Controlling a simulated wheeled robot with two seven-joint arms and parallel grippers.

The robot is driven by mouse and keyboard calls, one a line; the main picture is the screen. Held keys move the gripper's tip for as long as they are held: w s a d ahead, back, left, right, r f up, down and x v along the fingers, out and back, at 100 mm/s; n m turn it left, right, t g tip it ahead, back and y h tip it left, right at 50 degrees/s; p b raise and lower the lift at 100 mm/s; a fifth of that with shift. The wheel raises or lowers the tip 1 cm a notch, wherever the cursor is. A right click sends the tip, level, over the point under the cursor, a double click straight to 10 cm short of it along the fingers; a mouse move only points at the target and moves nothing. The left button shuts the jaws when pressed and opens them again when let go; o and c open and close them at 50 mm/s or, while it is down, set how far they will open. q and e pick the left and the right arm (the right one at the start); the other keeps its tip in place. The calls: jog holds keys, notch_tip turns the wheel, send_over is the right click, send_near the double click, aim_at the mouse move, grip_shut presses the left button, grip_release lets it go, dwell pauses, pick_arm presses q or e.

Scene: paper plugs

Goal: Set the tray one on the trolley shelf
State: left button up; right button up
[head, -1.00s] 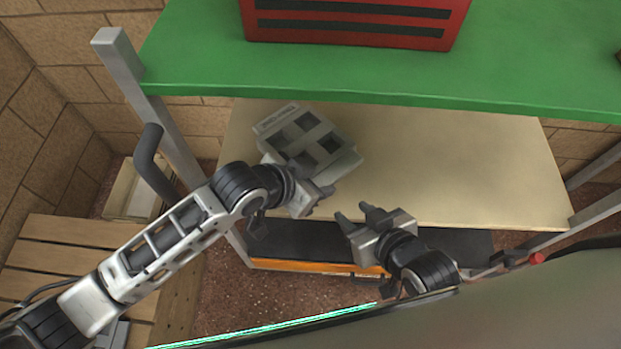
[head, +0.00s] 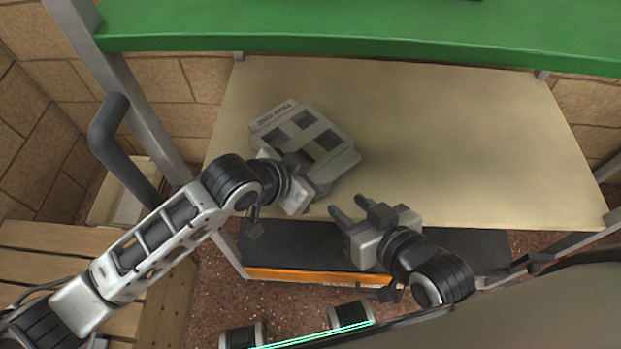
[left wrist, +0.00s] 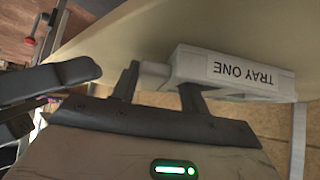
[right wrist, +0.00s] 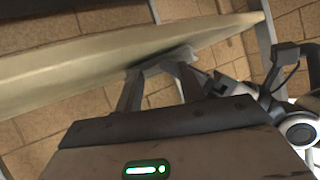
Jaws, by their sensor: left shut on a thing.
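Tray one (head: 270,117) is a light grey tray with square openings and a printed label. It appears over the left part of the beige trolley shelf (head: 450,140); I cannot tell whether it touches the shelf. My left gripper (head: 311,174) is shut on the tray's near edge. In the left wrist view, the fingers (left wrist: 158,88) are at a grey grip on the tray (left wrist: 210,68), whose label reads TRAY ONE upside down. My right gripper (head: 347,204) is open and empty, apart from the tray near the shelf's front edge.
A green upper shelf (head: 350,35) spans above the beige one. A grey upright (head: 140,110) and dark handle (head: 110,135) stand at the left. A dark lower shelf (head: 300,240) lies below. The right part of the beige shelf is clear.

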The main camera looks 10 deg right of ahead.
pick_arm(q)
jog(key=o, duration=1.1)
jog(key=shift+c, duration=0.2)
jog(key=p+v, duration=0.2)
jog(key=v, duration=1)
pick_arm(e)
jog(key=shift+s+r, duration=0.1)
jog(key=shift+r, duration=0.3)
